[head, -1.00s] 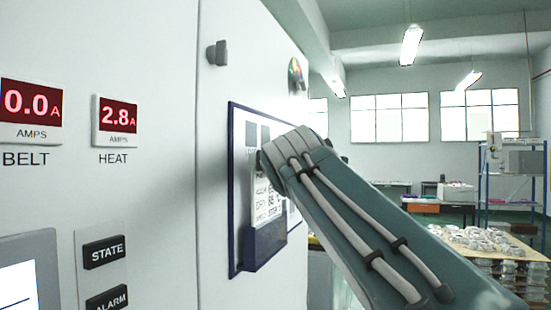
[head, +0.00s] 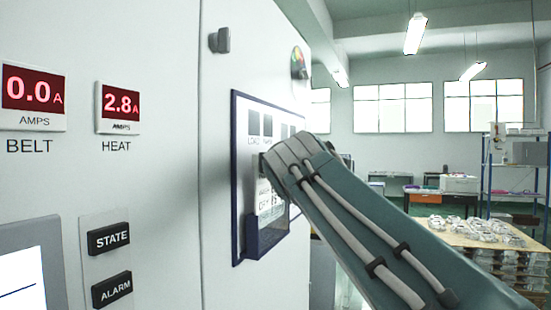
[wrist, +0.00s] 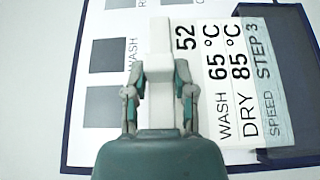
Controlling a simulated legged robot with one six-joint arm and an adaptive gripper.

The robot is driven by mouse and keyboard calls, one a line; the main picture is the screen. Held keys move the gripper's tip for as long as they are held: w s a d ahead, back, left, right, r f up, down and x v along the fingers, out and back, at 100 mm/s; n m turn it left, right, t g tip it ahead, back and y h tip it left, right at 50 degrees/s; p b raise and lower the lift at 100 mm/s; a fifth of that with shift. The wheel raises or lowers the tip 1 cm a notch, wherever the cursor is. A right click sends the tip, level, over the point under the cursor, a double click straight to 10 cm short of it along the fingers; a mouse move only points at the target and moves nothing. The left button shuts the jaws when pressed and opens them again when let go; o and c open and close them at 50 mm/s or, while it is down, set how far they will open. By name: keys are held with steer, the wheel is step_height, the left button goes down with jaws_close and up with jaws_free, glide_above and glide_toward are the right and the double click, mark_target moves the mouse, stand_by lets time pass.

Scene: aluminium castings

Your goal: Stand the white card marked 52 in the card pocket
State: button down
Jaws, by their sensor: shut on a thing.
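The white card (head: 264,196) marked 52 is upright in front of the board on the cabinet. In the wrist view the card (wrist: 213,65) shows 52, WASH 65 °C, DRY 85 °C and SPEED STEP 3. My gripper (wrist: 158,85) is shut on a pale tab at the card's upper part; my wrist (head: 290,150) hides part of the card in the head view. The dark blue card pocket (head: 262,238) is at the board's lower edge. How deep the card sits is unclear.
The blue-framed board (head: 236,185) with grey squares is on the pale cabinet (head: 225,75). A dark knob (head: 219,40) sticks out above it. A table of castings (head: 470,230) stands away at right.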

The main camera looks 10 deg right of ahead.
steer(key=shift+f, duration=1.8)
steer(key=shift+c, duration=1.8)
jaws_free()
steer(key=shift+s, duration=0.1)
steer(key=s+a, duration=0.2)
steer(key=s, duration=0.9)
steer(key=shift+s+f, duration=0.15)
steer(key=shift+s, duration=0.2)
